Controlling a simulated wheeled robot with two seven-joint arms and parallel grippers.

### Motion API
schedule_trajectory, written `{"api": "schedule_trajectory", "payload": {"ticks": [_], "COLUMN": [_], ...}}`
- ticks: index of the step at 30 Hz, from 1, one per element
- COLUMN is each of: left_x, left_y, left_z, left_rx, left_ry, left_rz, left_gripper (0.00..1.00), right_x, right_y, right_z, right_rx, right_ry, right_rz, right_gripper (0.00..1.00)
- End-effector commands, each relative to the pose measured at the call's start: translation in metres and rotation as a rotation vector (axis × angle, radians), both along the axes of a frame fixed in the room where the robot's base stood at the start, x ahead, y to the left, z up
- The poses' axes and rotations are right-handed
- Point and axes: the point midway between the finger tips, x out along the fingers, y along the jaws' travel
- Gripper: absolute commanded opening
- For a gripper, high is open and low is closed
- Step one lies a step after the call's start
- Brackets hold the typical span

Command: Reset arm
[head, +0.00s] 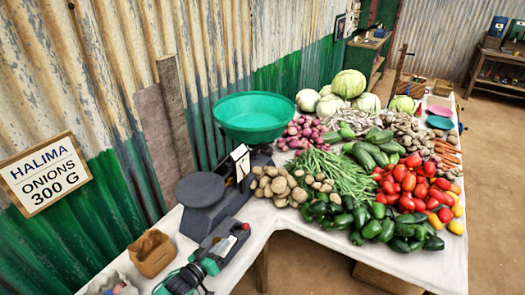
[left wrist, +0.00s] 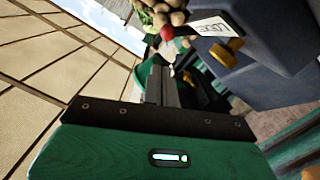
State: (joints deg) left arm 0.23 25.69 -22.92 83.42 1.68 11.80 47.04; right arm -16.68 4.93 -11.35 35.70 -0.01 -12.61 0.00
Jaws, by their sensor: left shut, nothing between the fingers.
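My left gripper (head: 206,264) is low in the head view, above the near left part of the stall table (head: 262,222). Its fingers are shut and empty. In the left wrist view the closed fingers (left wrist: 162,84) point away past the dark blue-grey scale body (left wrist: 268,45), which has a white label and a yellow knob. In the head view the balance scale carries a green bowl (head: 253,120) and a dark round plate (head: 200,190); both look empty. My right gripper is not in view.
Potatoes (head: 282,186), red onions (head: 303,130), green beans (head: 335,172) and peppers fill the table's right. A sign (head: 44,174) reads "Halima onions 300 g".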

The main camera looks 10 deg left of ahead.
Motion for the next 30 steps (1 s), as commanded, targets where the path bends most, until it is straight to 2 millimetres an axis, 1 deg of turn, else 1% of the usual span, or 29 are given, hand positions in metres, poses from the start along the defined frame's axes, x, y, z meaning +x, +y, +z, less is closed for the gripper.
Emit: {"api": "schedule_trajectory", "payload": {"ticks": [5,8,11,15,17,19,27,30], "left_x": [-0.009,-0.024,-0.045,-0.082,-0.099,-0.12,-0.212,-0.237], "left_y": [-0.009,-0.019,-0.029,-0.038,-0.039,-0.039,-0.03,-0.026], "left_z": [-0.002,-0.004,-0.005,-0.003,0.0,0.004,0.027,0.035], "left_rx": [0.028,0.081,0.155,0.263,0.311,0.364,0.545,0.587], "left_ry": [0.036,0.097,0.182,0.314,0.374,0.443,0.715,0.786], "left_rz": [0.017,0.043,0.072,0.095,0.099,0.098,0.054,0.031], "left_gripper": [0.0,0.0,0.0,0.0,0.0,0.0,0.0,0.0], "right_x": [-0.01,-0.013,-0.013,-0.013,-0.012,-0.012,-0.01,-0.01], "right_y": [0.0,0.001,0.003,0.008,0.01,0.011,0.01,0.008], "right_z": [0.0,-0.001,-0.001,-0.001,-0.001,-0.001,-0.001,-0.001], "right_rx": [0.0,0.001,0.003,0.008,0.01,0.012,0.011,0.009], "right_ry": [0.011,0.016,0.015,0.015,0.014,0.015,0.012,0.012], "right_rz": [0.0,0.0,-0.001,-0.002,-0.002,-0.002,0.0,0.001], "right_gripper": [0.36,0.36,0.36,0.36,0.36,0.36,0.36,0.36]}}
